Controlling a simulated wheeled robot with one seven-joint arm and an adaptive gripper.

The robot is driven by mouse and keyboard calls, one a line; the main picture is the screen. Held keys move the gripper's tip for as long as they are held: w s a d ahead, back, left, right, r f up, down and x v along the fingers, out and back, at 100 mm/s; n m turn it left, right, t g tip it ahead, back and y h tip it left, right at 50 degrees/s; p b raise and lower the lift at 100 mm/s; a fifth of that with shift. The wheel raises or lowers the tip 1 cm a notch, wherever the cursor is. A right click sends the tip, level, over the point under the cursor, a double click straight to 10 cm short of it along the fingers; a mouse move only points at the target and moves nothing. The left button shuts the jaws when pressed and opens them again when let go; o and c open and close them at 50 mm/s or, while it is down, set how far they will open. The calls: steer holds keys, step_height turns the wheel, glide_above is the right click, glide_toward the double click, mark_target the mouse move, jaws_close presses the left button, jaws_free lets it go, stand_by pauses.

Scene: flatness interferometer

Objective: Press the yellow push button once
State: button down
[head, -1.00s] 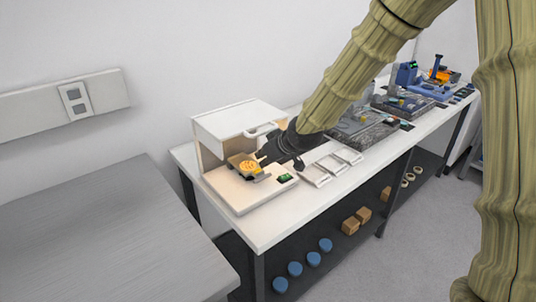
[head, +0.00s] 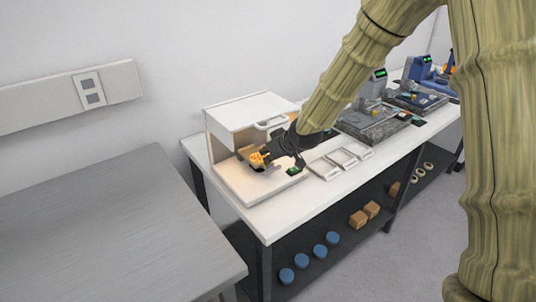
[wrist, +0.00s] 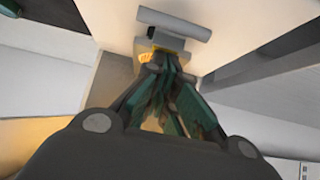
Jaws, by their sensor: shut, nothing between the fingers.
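A yellow-orange round piece (head: 258,159) sits on a dark mount in the open front of a white housing. I cannot tell for sure whether it is the yellow push button. My gripper (head: 272,157) is at the housing's open front, right beside this piece and partly in front of it. In the wrist view my gripper (wrist: 160,68) is shut with nothing between its fingers.
The white housing (head: 243,112) has a front handle above my gripper. A small green-lit display (head: 294,170) and white trays (head: 325,168) lie to the right. Grey and blue instruments (head: 425,75) stand farther along the bench. A grey table (head: 100,230) is at left.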

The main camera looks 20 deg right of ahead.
steer(key=shift+f, duration=0.7)
steer(key=shift+s+f, duration=0.2)
steer(key=shift+f, duration=0.05)
steer(key=shift+s, duration=0.15)
steer(key=shift+s+d+r+p, duration=0.1)
steer(key=shift+s+r+p, duration=0.05)
steer(key=shift+r+p, duration=0.2)
steer(key=p+v, duration=0.4)
steer(key=v, duration=0.5)
steer(key=shift+r+p, duration=0.4)
steer(key=shift+w, duration=0.3)
